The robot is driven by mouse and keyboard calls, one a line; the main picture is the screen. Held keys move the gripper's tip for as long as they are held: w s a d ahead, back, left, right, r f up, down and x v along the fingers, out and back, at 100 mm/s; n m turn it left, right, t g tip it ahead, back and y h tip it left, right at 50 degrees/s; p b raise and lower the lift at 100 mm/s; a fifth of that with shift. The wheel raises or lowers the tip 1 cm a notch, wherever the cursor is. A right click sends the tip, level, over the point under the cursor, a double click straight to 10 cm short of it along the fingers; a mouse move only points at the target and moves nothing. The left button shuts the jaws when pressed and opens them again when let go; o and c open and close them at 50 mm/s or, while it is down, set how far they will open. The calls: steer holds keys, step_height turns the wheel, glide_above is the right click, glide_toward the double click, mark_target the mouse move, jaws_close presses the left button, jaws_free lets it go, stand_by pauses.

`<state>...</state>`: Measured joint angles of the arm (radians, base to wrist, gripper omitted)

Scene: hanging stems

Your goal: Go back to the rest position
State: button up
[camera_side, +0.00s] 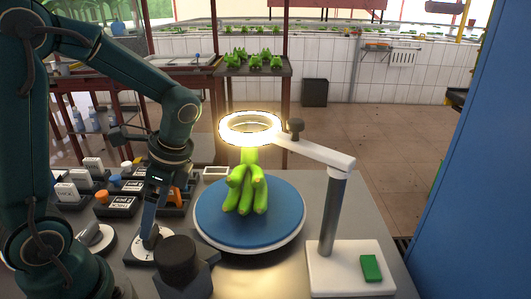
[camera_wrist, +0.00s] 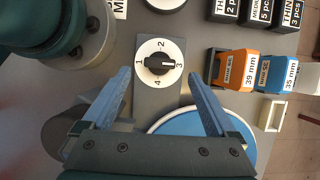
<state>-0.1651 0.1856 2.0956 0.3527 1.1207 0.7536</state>
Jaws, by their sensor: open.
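My gripper (camera_side: 150,238) points down over a white dial (camera_side: 138,258) on the grey table, left of the turntable. In the wrist view my gripper (camera_wrist: 159,75) shows two blue fingers spread apart with nothing between them. The dial (camera_wrist: 159,45), marked 1 to 4, with a black knob, lies just beyond and between the fingertips. I cannot tell whether the fingers touch it. A green bunch with finger-like lobes (camera_side: 245,192) stands or hangs over the blue turntable (camera_side: 216,228), under a lit ring lamp (camera_side: 250,123).
The lamp's post (camera_side: 332,212) rises from a white base with a green button (camera_side: 371,267). Labelled blocks in holders, including an orange one (camera_wrist: 238,69) and a blue one (camera_wrist: 276,75), stand near the dial. A blue wall (camera_side: 465,170) closes the right side.

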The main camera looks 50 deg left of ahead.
steer(key=shift+r, duration=0.1)
steer(key=d+r+n+t+h, duration=0.1)
steer(key=d+r+n+t, duration=0.1)
steer(key=d+n+t, duration=0.1)
steer(key=d+r+n+t+h, duration=0.1)
steer(key=d+r+n+t, duration=0.2)
steer(key=d+r+n+t+h, duration=0.1)
steer(key=d+r+n+t, duration=0.1)
steer(key=d+n, duration=0.1)
steer(key=shift+s+d+r+t, duration=0.25)
steer(key=shift+d+r+t, duration=0.1)
steer(key=shift+r+t, duration=0.05)
